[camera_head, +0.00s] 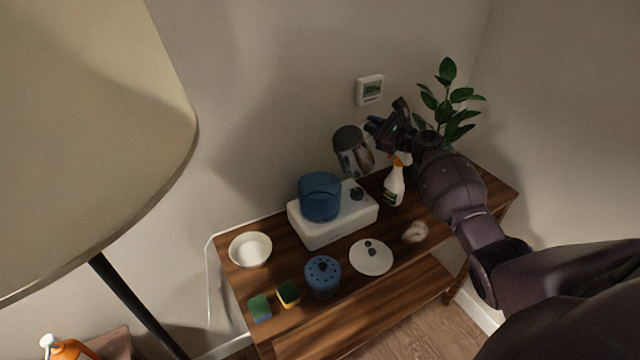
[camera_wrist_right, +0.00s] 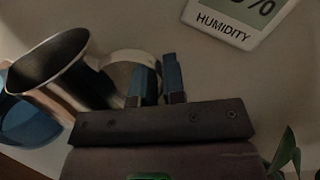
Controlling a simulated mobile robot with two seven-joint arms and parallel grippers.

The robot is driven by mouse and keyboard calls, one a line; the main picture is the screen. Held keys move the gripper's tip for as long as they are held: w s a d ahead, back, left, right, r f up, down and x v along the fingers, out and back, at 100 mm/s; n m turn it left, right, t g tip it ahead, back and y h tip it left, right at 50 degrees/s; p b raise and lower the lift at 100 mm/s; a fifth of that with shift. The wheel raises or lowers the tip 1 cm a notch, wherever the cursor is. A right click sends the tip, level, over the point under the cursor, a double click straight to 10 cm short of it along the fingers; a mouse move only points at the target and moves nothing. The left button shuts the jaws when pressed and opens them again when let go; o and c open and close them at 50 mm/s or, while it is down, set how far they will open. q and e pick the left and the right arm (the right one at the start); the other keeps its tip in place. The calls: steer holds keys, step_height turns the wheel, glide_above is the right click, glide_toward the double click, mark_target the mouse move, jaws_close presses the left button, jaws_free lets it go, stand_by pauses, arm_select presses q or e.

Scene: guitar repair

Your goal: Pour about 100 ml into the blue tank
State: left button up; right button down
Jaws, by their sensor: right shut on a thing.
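The blue tank (camera_head: 320,197) sits on a white base unit (camera_head: 335,224) on the wooden table; its edge also shows at the left of the right wrist view (camera_wrist_right: 30,125). My right gripper (camera_head: 376,126) is shut on the handle of a metal jug (camera_head: 355,157), which it holds in the air right of and behind the tank. In the right wrist view, the jug (camera_wrist_right: 62,72) has its handle between the blue fingertips (camera_wrist_right: 156,84). The jug is apart from the tank in the head view. I cannot tell its tilt or see liquid inside. My left gripper is out of view.
A spray bottle (camera_head: 393,186) and a plant (camera_head: 450,105) stand near my right arm. A white bowl (camera_head: 250,249), two sponges (camera_head: 288,293), a blue perforated part (camera_head: 322,271) and a white disc (camera_head: 371,262) are on the wooden table (camera_head: 425,259). A humidity display (camera_head: 370,90) is on the wall.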

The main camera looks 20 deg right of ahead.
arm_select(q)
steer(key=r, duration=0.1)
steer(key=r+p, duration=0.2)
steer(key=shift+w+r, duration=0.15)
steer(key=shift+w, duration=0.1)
arm_select(e)
steer(key=d+m, duration=0.1)
steer(key=w+d+r+m, duration=0.1)
steer(key=m, duration=0.1)
steer(key=d+r+m, duration=0.1)
steer(key=m, duration=0.1)
steer(key=shift+w+d+r, duration=0.15)
steer(key=shift+w+d, duration=0.05)
steer(key=shift+d, duration=0.1)
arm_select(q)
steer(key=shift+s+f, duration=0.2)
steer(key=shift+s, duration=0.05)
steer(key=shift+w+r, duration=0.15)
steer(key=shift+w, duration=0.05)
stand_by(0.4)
